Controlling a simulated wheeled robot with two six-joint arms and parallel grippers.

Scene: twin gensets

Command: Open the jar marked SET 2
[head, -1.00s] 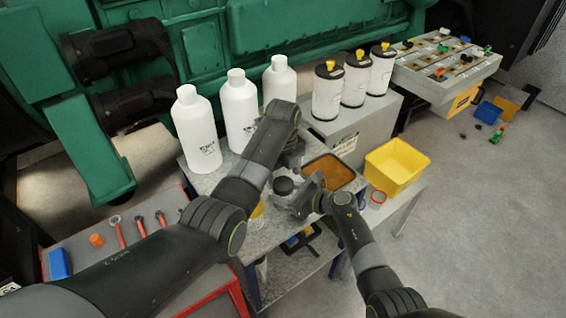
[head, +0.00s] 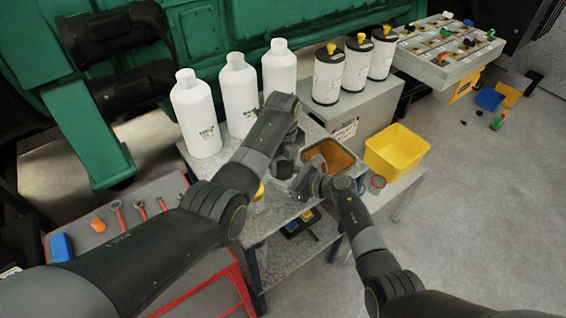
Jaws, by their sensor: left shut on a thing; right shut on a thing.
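A small jar with a dark round lid (head: 283,168) is at the front of the grey bench, between my two grippers. Its body is mostly hidden and no marking on it can be read. My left gripper (head: 290,152) reaches in from behind and is shut on the jar. My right gripper (head: 304,182) comes in from the right and is also shut on it. Which part each one grips is hidden. A small yellow item (head: 259,192), partly hidden by my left arm, is at the bench's front left; I cannot tell what it is.
White bottles (head: 196,120) and black-capped canisters (head: 328,77) stand behind. An amber-filled tray (head: 329,155), a yellow bin (head: 397,150) and a red ring (head: 377,183) are to the right. A red tool cart (head: 90,225) is at left.

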